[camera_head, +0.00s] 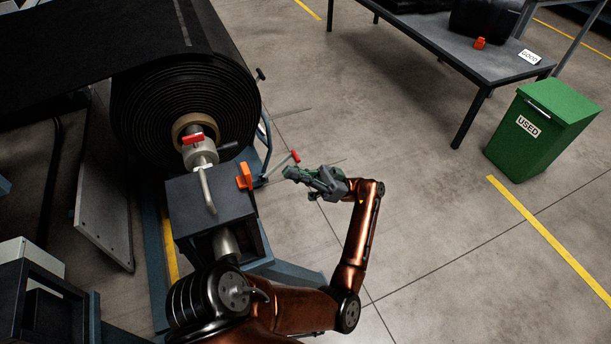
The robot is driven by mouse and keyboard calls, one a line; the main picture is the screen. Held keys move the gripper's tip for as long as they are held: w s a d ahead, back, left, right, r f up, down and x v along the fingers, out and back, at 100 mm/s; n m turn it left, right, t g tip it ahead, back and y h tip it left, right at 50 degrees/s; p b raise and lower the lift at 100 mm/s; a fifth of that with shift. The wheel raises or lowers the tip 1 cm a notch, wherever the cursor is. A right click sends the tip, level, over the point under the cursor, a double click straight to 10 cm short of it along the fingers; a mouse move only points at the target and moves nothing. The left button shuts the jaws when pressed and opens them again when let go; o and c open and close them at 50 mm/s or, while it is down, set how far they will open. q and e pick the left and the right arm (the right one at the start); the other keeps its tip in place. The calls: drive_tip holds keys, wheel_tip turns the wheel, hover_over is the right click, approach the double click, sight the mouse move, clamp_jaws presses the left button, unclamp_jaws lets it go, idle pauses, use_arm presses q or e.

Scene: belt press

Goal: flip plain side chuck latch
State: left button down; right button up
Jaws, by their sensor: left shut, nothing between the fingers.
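A large black belt roll (200,95) sits on a shaft. At its near end is a grey metal chuck (200,155) with a red latch (192,138) on top. A dark housing (208,190) stands in front of it, with a metal handle and an orange piece (244,176) on its right edge. A thin lever with a red tip (295,156) sticks out to the right of the housing. My left gripper (289,173) is shut and empty, right of the orange piece and just below the red tip. I cannot tell whether it touches the lever. My right gripper is out of view.
A green "USED" bin (541,130) stands at the right. The floor between the roll and the bin is clear.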

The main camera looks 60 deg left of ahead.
use_arm(q)
drive_tip(key=shift+v, duration=2.25)
